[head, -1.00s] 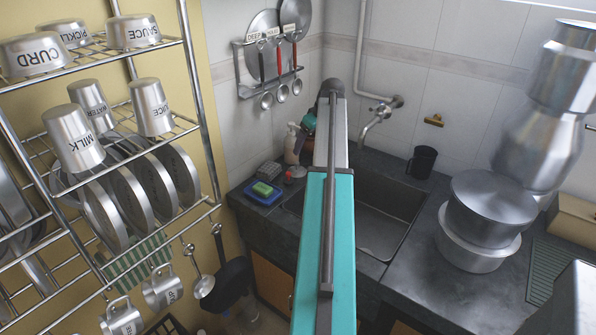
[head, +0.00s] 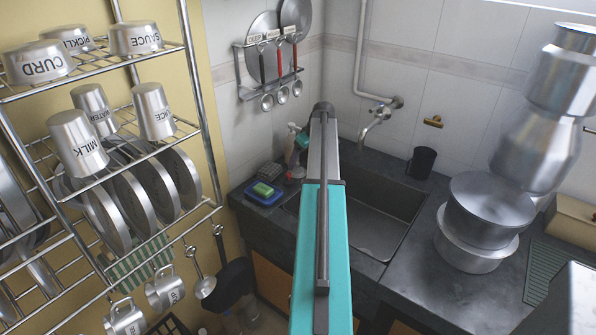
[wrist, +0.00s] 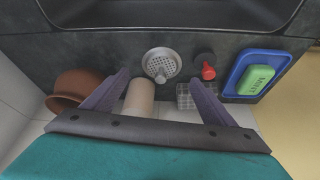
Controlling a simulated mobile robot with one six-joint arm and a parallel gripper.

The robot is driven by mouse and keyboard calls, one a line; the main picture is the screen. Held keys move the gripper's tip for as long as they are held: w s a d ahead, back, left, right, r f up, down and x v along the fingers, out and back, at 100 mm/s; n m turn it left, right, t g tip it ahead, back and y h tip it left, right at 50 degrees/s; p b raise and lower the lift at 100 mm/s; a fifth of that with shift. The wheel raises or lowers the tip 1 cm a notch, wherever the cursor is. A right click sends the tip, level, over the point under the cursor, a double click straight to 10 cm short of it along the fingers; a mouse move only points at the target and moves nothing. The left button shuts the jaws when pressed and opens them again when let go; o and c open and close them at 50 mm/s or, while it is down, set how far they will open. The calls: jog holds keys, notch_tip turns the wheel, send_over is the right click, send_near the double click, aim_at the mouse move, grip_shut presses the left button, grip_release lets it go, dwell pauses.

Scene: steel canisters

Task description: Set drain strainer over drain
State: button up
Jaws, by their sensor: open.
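The drain strainer (wrist: 161,63), a round perforated metal disc, lies on the dark counter near the sink edge in the wrist view. My gripper (wrist: 160,77) is open and empty, its two dark fingers spread on either side of the strainer's position in the picture. I cannot tell the height between them. The sink (head: 385,215) is a dark basin right of my arm in the head view; its near rim (wrist: 180,31) crosses the top of the wrist view. The drain is not clearly visible. My arm hides part of the sink and counter.
A red-knobbed piece (wrist: 207,67) sits right of the strainer, then a blue tray (wrist: 234,77) with green soap (wrist: 257,80). A brown pot (wrist: 75,88), a tan cylinder (wrist: 140,98) and a mesh block (wrist: 188,95) stand near the fingers. Steel pots (head: 475,225) flank the sink.

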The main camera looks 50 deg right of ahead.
aim_at(298, 166)
dwell(0.3)
jog(key=shift+p+x, duration=0.95)
jog(key=shift+x, duration=1.7)
jog(key=shift+s+a, duration=0.1)
jog(key=shift+a, duration=0.1)
jog(key=shift+r, duration=0.1)
jog(key=c, duration=1.2)
jog(key=shift+c, duration=0.5)
jog(key=shift+c, duration=0.4)
jog(key=shift+a, duration=0.1)
jog(key=shift+c, duration=0.2)
